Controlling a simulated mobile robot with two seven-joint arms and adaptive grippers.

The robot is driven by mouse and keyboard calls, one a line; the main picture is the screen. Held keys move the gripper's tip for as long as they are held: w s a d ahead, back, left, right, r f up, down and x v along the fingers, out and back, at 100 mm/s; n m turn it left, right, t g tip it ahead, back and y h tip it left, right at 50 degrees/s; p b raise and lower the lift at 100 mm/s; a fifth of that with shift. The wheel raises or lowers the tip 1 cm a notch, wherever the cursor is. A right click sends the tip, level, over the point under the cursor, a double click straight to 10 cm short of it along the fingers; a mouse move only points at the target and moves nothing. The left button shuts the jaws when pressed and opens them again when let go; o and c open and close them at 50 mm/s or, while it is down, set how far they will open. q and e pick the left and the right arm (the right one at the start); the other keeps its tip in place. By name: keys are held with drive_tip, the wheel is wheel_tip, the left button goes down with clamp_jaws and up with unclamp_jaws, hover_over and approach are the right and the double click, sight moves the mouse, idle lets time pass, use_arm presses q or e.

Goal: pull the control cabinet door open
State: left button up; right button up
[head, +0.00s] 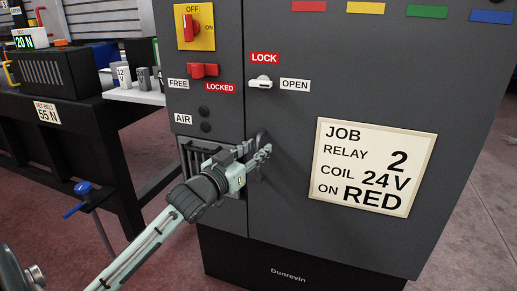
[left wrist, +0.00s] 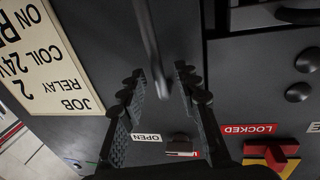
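The grey control cabinet door (head: 300,225) looks shut, flush along the vertical seam to its left. Its dark bar handle (head: 262,138) is partly hidden by my left gripper (head: 255,155) in the head view. In the left wrist view the handle (left wrist: 150,40) runs down between the spread fingers of my left gripper (left wrist: 160,75), with gaps visible on both sides. I cannot tell if either finger touches it. A white latch knob (head: 261,83) sits between the LOCK and OPEN labels, its end toward OPEN. It also shows in the left wrist view (left wrist: 181,149). My right gripper is out of view.
Left of the seam are a red rotary switch (head: 193,28) on a yellow plate, a red lever (head: 204,70) by FREE and LOCKED labels, and black buttons (head: 205,119). A job card (head: 373,167) is on the door. A dark workbench (head: 80,130) stands at left. Floor right of the cabinet looks clear.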

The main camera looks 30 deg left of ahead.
use_arm(q)
drive_tip(key=shift+w, duration=0.6)
clamp_jaws()
